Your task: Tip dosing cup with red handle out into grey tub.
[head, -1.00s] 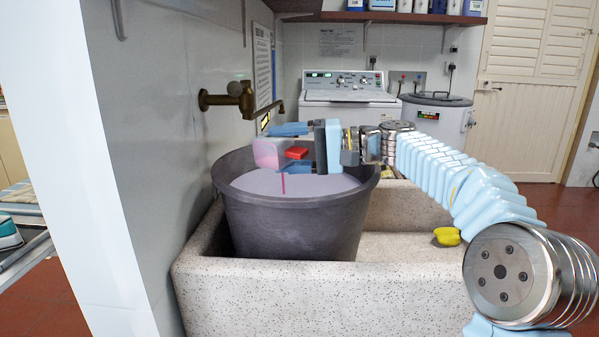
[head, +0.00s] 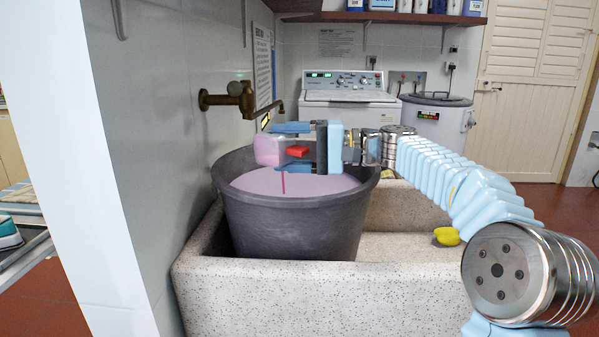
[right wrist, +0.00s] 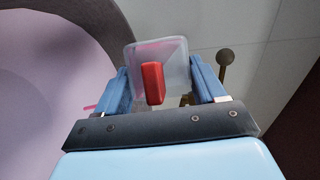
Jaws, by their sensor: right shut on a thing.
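The dosing cup (head: 268,151) is pinkish and translucent, with a red handle (head: 297,151). My right gripper (head: 291,148) is shut on the cup by its handle side and holds it above the grey tub (head: 290,222). In the right wrist view the cup (right wrist: 171,58) sits between the blue fingers, its red handle (right wrist: 153,83) facing the palm and pink showing inside. A thin dark pink streak (head: 283,184) runs below the cup to the pale lilac contents (head: 320,184) of the tub. The cup's opening cannot be made out clearly. My left gripper is not in view.
The tub stands in a speckled stone sink (head: 330,290) beside the tiled wall. A brass tap (head: 240,98) juts from that wall, close behind the cup. A small yellow thing (head: 447,236) lies on the sink at the right. A washing machine (head: 348,100) stands behind.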

